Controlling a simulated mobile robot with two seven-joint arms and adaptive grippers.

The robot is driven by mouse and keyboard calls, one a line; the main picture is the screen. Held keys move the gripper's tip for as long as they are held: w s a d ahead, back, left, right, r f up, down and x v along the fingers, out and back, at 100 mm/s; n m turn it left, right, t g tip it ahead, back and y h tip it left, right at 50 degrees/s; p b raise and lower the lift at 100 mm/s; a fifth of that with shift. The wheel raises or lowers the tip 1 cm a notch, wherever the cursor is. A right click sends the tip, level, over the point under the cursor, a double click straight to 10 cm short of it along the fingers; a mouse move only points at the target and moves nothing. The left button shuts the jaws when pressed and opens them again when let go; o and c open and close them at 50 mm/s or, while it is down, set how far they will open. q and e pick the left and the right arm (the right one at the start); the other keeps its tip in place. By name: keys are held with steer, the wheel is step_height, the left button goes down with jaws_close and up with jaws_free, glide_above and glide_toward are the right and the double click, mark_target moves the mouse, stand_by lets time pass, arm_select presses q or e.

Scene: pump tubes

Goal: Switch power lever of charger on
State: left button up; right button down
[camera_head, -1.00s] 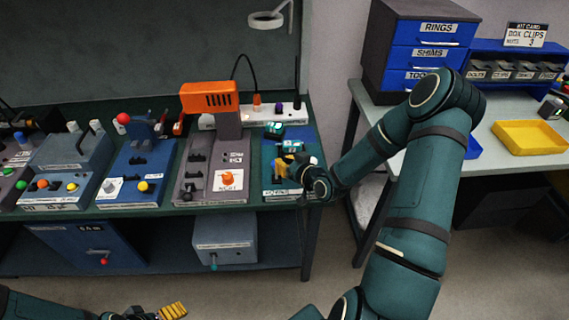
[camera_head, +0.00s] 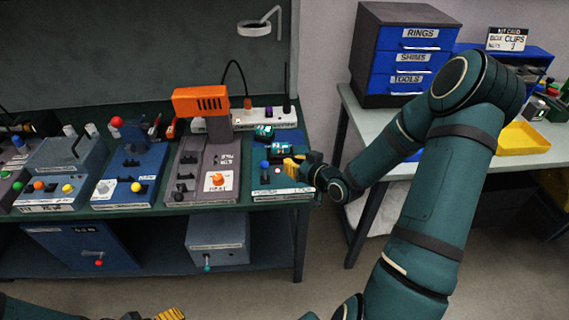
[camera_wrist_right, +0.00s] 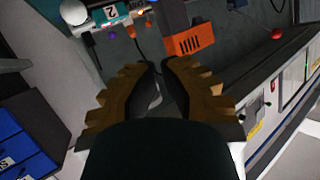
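The charger (camera_head: 258,188) is the blue unit at the right end of the workbench, with teal battery packs (camera_head: 264,132) at its back. A blue-tipped upright piece (camera_head: 265,166) stands on its left part; I cannot tell whether it is the power lever. My right gripper (camera_head: 288,163) reaches in from the right, its yellow fingers low over the charger's right part and hiding some of it. In the right wrist view its fingertips (camera_wrist_right: 160,65) are close together; contact or a held thing is unclear. My left gripper (camera_head: 170,314) is mostly cut off at the bottom edge.
A grey unit with an orange head (camera_head: 201,100) stands left of the charger, and blue and grey control boxes (camera_head: 130,172) stand farther left. A white power strip (camera_head: 270,115) lies behind. A side table with blue drawers (camera_head: 407,62) and a yellow tray (camera_head: 522,138) is at right.

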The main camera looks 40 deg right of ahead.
steer(key=shift+s+d+r, duration=0.1)
steer(key=shift+s+r, duration=0.3)
steer(key=shift+s, duration=0.2)
steer(key=shift+s+d+r, duration=0.1)
steer(key=shift+s+r, duration=0.3)
steer(key=shift+s, duration=0.15)
steer(key=a+f+g+y, duration=0.1)
steer(key=a+f+g, duration=0.2)
steer(key=a+f, duration=0.35)
steer(key=a+f+g+y, duration=0.15)
steer(key=a+f, duration=0.25)
steer(key=a, duration=0.5)
steer(key=s+a+f+g+b, duration=0.1)
steer(key=s+a+f+g, duration=0.6)
steer(key=s+a, duration=0.5)
steer(key=shift+a+f+g, duration=0.35)
steer(key=shift+a+f, duration=0.3)
steer(key=shift+f, duration=0.3)
steer(key=shift+y, duration=0.25)
